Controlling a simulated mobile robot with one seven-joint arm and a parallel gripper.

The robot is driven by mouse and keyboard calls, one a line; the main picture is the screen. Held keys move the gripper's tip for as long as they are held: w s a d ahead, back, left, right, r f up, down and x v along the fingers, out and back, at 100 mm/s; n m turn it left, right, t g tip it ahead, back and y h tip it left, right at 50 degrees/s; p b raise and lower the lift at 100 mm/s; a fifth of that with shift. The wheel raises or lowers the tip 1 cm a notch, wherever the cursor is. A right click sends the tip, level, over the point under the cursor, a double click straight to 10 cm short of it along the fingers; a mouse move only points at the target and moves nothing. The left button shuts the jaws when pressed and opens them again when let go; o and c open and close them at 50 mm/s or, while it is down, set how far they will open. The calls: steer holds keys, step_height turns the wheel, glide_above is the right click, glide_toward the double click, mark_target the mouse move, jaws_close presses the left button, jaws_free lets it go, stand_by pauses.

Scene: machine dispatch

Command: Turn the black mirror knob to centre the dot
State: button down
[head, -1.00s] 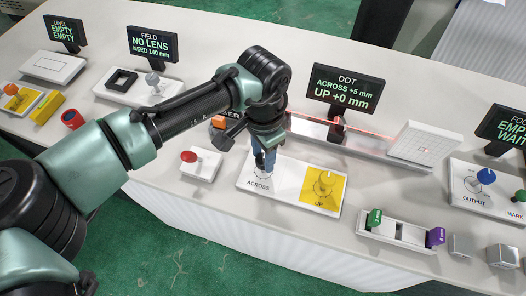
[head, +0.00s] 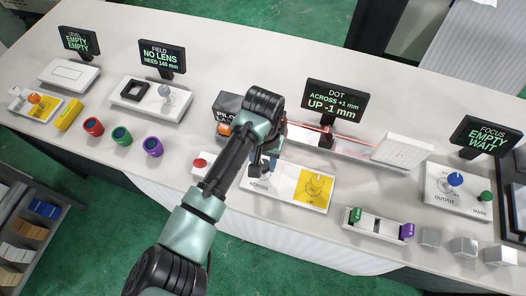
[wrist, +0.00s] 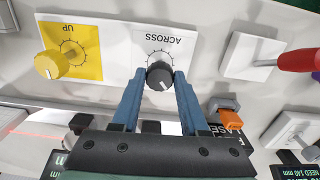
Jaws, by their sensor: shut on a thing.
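The black knob (wrist: 160,76) sits on the white ACROSS half of the mirror panel (wrist: 122,30), with a white pointer mark on it. My gripper (wrist: 160,80) has its blue fingers shut on the black knob, one on each side. In the head view my arm hides the knob, and my gripper (head: 264,166) is over the ACROSS dial. The yellow UP knob (wrist: 51,65) is on the yellow half, left of it in the wrist view. The DOT display (head: 335,105) reads ACROSS +1 mm, UP -1 mm. The white target (head: 402,151) stands at the rail's right end.
A red lever (wrist: 296,60) on a white base is close beside my gripper. An orange block (wrist: 228,104) is also near. The green and purple holder (head: 378,224) lies to the right on the bench. Red, green and purple rings stand at left.

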steer(key=shift+r+n+p, duration=0.15)
steer(key=shift+n+p, duration=0.45)
steer(key=shift+p, duration=0.35)
steer(key=shift+w+n+p, duration=0.1)
steer(key=shift+n+p, duration=0.2)
steer(key=shift+p, duration=0.05)
steer(key=shift+c, duration=2.1)
jaws_free()
step_height(320, 180, up, 13)
steer(key=shift+b, duration=0.4)
